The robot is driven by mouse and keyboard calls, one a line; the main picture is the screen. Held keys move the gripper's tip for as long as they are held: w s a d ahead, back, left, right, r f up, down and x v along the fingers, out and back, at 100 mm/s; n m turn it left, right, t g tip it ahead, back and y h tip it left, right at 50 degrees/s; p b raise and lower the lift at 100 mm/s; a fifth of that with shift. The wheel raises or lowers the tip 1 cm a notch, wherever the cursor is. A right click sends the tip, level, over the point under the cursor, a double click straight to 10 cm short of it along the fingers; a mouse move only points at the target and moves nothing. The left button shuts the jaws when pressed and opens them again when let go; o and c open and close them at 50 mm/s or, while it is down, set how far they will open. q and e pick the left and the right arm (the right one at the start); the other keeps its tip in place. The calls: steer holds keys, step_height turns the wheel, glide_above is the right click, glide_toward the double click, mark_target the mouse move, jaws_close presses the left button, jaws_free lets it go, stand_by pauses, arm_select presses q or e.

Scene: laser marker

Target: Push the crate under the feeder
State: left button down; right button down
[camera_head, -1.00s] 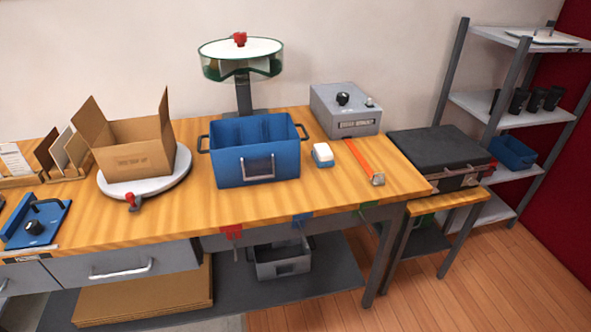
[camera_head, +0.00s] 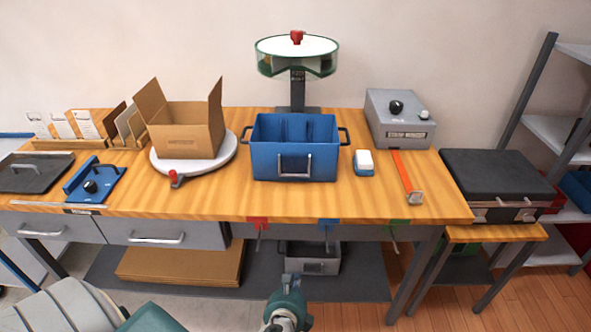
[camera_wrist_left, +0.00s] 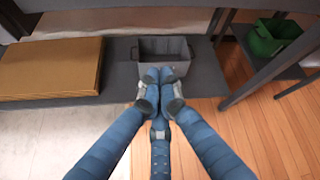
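The blue crate (camera_head: 264,163) stands upright on the wooden table, with a pale handle frame on its front and dark handles at its sides. The feeder (camera_head: 297,58), a round green-rimmed drum with a white top and red knob, stands on a grey post behind the crate. The crate is in front of the post, and the drum is above and behind it. My left gripper (camera_head: 292,281) is low in front of the table, below its front edge and apart from the crate. In the left wrist view its blue fingers (camera_wrist_left: 160,76) meet at the tips, with nothing between them. My right gripper is not in view.
A cardboard box (camera_head: 190,139) on a round turntable (camera_head: 222,157) stands left of the crate. A white-and-blue block (camera_head: 364,163), an orange strip (camera_head: 405,172) and a grey control box (camera_head: 398,122) are to its right. A grey bin (camera_head: 313,259) sits on the lower shelf (camera_head: 358,283).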

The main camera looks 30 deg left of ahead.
mark_target(292, 165)
arm_select(q)
steer(key=w+a+r+m+t+y, duration=0.1)
steer(key=r, duration=0.4)
steer(key=w+r+m+t, duration=0.1)
steer(key=r, duration=0.5)
steer(key=w+a+r+m+t+y, duration=0.1)
steer(key=r, duration=0.4)
steer(key=shift+w+a+r+m+y, duration=0.2)
steer(key=shift+w+a+m+y, duration=0.1)
steer(key=shift+w+m, duration=0.1)
step_height(292, 165, up, 10)
steer(key=a+m+t+y, duration=0.1)
steer(key=a+m+y, duration=0.1)
steer(key=p+x, duration=0.1)
steer(key=x, duration=0.8)
steer(key=p+x, duration=0.1)
steer(key=x, duration=0.3)
steer(key=shift+w+d+f+p, duration=0.15)
steer(key=shift+w+p, duration=0.2)
